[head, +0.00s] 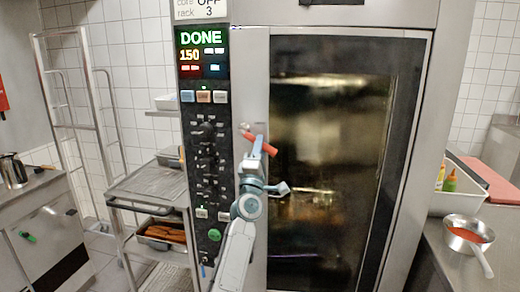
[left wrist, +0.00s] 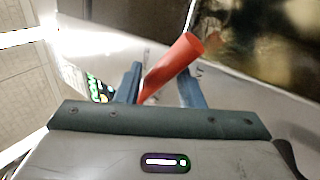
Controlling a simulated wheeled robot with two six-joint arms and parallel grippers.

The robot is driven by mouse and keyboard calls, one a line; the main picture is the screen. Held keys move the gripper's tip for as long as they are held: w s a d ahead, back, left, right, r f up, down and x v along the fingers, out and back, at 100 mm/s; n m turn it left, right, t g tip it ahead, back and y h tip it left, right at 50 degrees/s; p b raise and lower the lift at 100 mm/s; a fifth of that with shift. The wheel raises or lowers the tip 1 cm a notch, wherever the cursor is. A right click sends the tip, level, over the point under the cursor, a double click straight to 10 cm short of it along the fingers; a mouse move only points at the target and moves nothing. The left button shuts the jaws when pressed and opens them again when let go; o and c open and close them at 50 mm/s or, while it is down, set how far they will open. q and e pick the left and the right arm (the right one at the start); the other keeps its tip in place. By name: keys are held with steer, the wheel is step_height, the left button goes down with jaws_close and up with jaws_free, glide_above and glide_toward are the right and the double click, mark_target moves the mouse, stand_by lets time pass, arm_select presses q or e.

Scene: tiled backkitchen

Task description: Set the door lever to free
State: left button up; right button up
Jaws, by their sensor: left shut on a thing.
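The door lever (head: 266,147) is a red bar on the metal strip at the left edge of the oven door. It lies tilted, from upper left down to lower right in the head view. My left gripper (head: 255,152) is at the lever and shut on it. In the left wrist view the red lever (left wrist: 178,62) runs slantwise between the two dark fingers of the gripper (left wrist: 160,88). Small marks on the metal beside the lever are too small to read. My right gripper is not in view.
The oven's glass door (head: 335,120) is closed. The control panel (head: 205,130) beside it reads DONE and 150. A rack trolley (head: 148,185) with a food tray stands at left. A counter at right bears a white bin (head: 446,203) and a pan of red sauce (head: 468,222).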

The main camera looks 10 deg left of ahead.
arm_select(q)
steer(key=s+a+f, duration=0.1)
steer(key=s+f, duration=0.2)
steer(key=s, duration=0.2)
steer(key=s+a+f+p, duration=0.1)
steer(key=s+a+f, duration=0.1)
steer(key=s, duration=0.3)
steer(key=shift+s+a+f, duration=0.25)
steer(key=shift+a+f, duration=0.05)
steer(key=shift+f, duration=0.1)
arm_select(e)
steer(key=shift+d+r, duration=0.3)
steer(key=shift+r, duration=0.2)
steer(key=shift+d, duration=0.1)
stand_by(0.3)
